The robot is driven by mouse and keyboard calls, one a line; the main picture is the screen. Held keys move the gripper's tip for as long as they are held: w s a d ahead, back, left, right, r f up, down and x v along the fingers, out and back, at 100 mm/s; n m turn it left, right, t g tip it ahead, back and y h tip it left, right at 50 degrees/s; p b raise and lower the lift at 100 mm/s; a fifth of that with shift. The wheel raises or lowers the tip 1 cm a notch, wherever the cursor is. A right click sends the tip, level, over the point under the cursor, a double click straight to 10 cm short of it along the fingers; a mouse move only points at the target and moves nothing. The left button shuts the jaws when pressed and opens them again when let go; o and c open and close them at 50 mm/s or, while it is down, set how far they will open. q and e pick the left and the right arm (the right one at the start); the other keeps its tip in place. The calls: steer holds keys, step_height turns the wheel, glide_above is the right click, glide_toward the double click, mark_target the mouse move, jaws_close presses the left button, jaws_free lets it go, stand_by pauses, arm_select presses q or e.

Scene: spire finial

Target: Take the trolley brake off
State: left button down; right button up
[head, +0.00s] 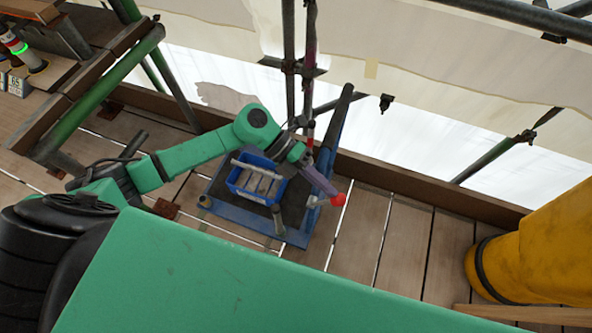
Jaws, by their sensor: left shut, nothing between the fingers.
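The blue trolley (258,212) stands on the plank deck, with a dark top and a raised handle frame on its right side. A red knob (338,199) with a short grey metal piece (317,201) beside it is at the trolley's right edge; it looks like the brake lever. My left gripper (329,192) is shut and empty, its tip at the red knob. It seems to touch the knob, but I cannot be sure. The lever's lower part is hidden. My right gripper is out of view.
A blue crate (241,190) with grey pieces sits on the trolley. Scaffold poles (288,60) rise behind it, with pale sheeting beyond. A yellow cylinder-like object (535,250) stands at right. Planks right of the trolley are clear.

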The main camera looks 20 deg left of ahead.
arm_select(q)
steer(key=shift+d+f, duration=0.2)
steer(key=shift+d, duration=0.35)
steer(key=shift+d+f, duration=0.2)
steer(key=shift+d, duration=0.35)
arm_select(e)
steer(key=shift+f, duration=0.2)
arm_select(q)
steer(key=shift+r, duration=0.2)
steer(key=d+r+v, duration=0.1)
steer(key=r+v, duration=0.1)
steer(key=v, duration=1.1)
steer(key=shift+r, duration=0.45)
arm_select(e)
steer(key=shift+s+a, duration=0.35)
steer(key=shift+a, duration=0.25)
arm_select(q)
steer(key=shift+d, duration=0.2)
